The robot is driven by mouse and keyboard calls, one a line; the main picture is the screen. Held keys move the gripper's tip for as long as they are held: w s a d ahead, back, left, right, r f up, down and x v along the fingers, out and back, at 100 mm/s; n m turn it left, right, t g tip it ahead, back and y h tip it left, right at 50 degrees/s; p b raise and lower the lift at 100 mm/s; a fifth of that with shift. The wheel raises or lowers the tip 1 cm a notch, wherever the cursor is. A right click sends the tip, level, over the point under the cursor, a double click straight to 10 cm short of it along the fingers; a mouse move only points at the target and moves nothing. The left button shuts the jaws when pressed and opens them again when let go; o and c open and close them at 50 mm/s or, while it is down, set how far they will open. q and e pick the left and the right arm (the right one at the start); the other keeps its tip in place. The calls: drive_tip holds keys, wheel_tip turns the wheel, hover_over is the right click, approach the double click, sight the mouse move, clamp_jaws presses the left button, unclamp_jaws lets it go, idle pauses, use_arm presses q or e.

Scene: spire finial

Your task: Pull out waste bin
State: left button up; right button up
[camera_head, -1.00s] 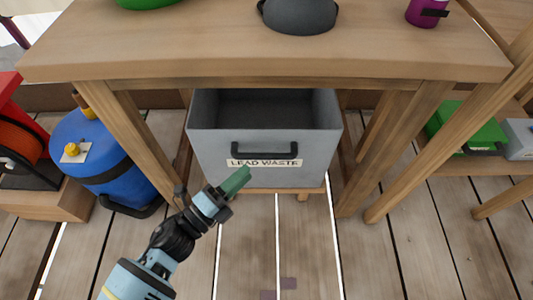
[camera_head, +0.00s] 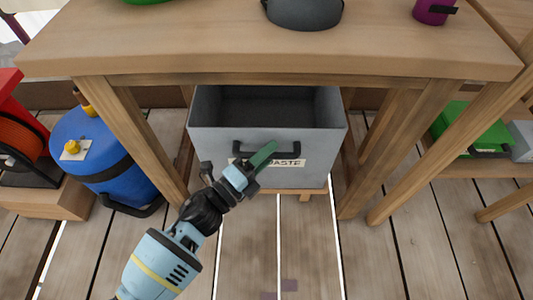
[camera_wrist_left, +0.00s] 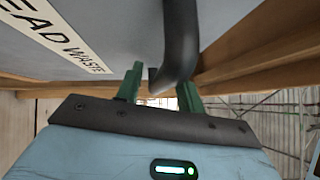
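The waste bin (camera_head: 210,150) is a grey open-topped box under the wooden table, with a black handle (camera_head: 240,147) and a "LEAD WASTE" label on its front. My left gripper (camera_head: 264,154) is in front of the bin, covering part of the label and the handle's lower edge. In the left wrist view, the green fingers (camera_wrist_left: 160,88) are spread apart, and the black handle (camera_wrist_left: 180,40) reaches down to the space between them. I cannot tell whether a finger touches it. My right gripper is not in view.
The wooden table (camera_head: 270,55) stands above the bin, with its legs on either side. A blue tank (camera_head: 95,160) is at the left, and a green box (camera_head: 468,125) is on a low shelf at the right. The plank floor in front is clear.

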use_arm(q)
drive_tip(key=shift+c, duration=1)
clamp_jaws()
drive_tip(key=s+p, duration=0.3)
drive_tip(key=s, duration=1.9)
drive_tip(key=shift+s+p, duration=0.15)
drive_tip(key=shift+p, duration=0.25)
